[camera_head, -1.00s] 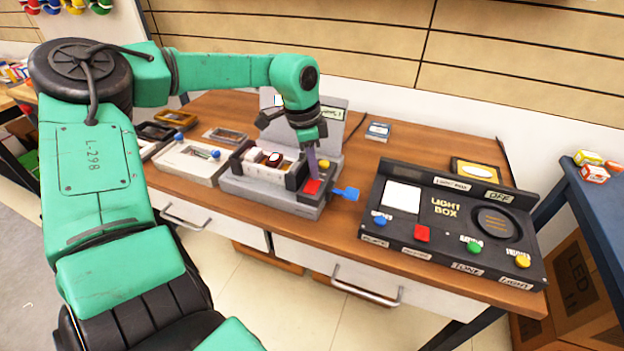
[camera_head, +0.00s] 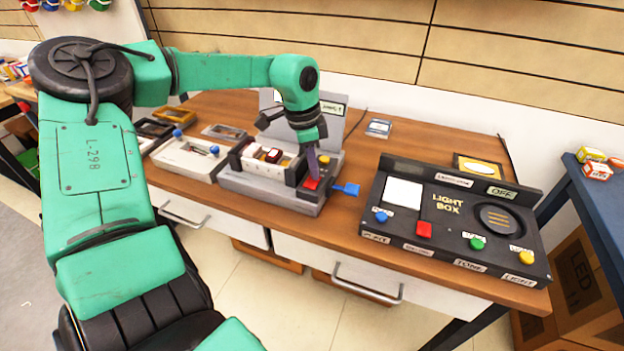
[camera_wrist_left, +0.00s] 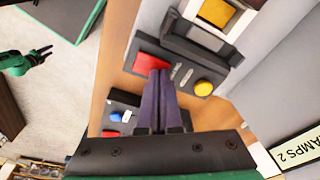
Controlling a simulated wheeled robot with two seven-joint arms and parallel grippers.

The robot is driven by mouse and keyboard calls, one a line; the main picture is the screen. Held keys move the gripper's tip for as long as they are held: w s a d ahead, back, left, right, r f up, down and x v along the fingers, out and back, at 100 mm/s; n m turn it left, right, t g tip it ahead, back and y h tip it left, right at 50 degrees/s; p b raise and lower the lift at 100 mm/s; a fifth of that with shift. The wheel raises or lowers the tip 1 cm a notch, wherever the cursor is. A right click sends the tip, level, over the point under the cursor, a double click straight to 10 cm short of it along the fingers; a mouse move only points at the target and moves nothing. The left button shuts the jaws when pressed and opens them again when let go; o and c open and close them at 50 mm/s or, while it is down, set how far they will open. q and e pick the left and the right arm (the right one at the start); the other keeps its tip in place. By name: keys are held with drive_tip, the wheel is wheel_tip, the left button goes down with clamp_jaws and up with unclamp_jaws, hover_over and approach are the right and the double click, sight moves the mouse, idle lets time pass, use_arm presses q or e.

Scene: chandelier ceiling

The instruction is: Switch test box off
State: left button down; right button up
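The grey test box (camera_head: 282,188) stands mid-table in the head view, with a red switch (camera_head: 312,184), a yellow button (camera_head: 324,160) and a blue lever (camera_head: 346,189) at its right end. My left gripper (camera_head: 313,166) points down over this end. Its two dark purple fingers are together, with nothing seen between them. In the left wrist view the fingertips (camera_wrist_left: 158,75) lie at the edge of the red switch (camera_wrist_left: 150,64), partly covering it; contact is unclear. The yellow button (camera_wrist_left: 204,88) is to their right. A green and black arm end (camera_wrist_left: 20,61), apparently my right gripper, is small at the left.
A black light box (camera_head: 448,216) with several coloured buttons and an "OFF" sign stands to the right. A white-grey box (camera_head: 186,158) stands to the left. The wooden tabletop between the test box and light box is bare.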

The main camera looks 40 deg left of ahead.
use_arm(q)
wheel_tip(320, 180, up, 7)
drive_tip(key=p, duration=0.4)
idle(0.4)
drive_tip(key=shift+f, duration=0.1)
